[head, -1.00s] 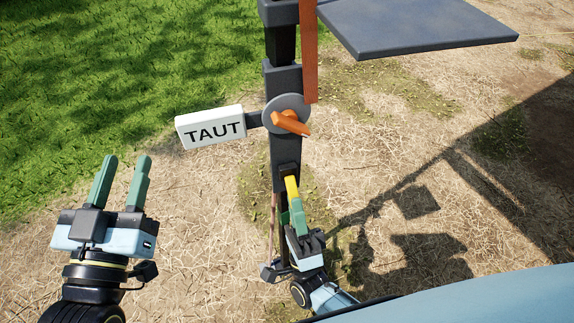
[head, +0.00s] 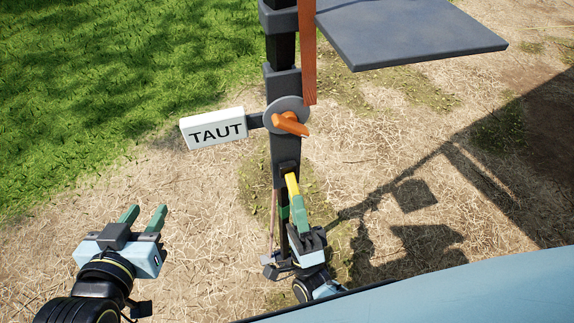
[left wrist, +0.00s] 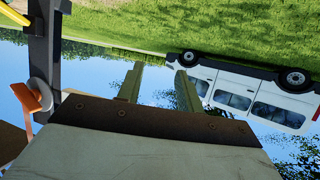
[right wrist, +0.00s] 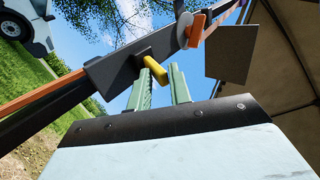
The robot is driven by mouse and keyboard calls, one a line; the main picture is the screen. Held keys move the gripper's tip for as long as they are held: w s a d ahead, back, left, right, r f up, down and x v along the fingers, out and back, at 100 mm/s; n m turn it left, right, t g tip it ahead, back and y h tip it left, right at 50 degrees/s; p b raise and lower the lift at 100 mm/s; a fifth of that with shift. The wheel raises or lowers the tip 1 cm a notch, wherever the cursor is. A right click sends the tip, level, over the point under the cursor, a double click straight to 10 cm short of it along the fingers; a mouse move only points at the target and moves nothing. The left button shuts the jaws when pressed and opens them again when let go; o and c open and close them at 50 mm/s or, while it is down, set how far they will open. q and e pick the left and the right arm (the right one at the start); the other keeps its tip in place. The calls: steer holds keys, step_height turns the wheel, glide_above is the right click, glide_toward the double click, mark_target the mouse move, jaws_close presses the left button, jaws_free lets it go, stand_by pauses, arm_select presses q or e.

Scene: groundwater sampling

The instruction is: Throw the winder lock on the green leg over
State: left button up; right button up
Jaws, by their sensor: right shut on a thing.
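The dark upright leg (head: 284,150) stands in the middle of the head view. A short yellow lever (head: 292,184) sticks out of it below a grey disc (head: 284,104) with an orange handle (head: 290,125). My right gripper (head: 299,203) is shut on the lever's end, which the green fingers partly hide. The lever (right wrist: 154,69) also shows at the fingertips in the right wrist view. My left gripper (head: 145,210) is open and empty, left of the leg and apart from it.
A white sign reading TAUT (head: 213,129) juts left from the leg near the disc. An orange strap (head: 309,55) runs up beside the leg. A grey plate (head: 405,30) extends at upper right. The ground between my left gripper and the leg is clear.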

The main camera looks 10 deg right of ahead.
steer(key=shift+r, duration=0.15)
steer(key=shift+s+r+p, duration=0.15)
steer(key=shift+r+p, duration=0.3)
steer(key=shift+p, duration=0.45)
arm_select(q)
steer(key=s+a+f+g+y+p, duration=0.25)
steer(key=s+a+f+g, duration=0.25)
steer(key=s+f+g, duration=0.5)
arm_select(e)
steer(key=shift+o, duration=0.3)
steer(key=shift+r+g+b, duration=0.45)
steer(key=shift+g, duration=0.05)
steer(key=shift+s+r+g+p, duration=0.2)
steer(key=shift+r+g+p, duration=0.4)
steer(key=shift+p, duration=1)
steer(key=o, duration=0.6)
steer(key=shift+s+r, duration=0.1)
arm_select(q)
step_height(320, 180, down, 6)
steer(key=a, duration=0.2)
steer(key=shift+s+a+y, duration=0.25)
steer(key=shift+s+y, duration=0.1)
steer(key=shift+y, duration=0.1)
steer(key=shift+r, duration=0.1)
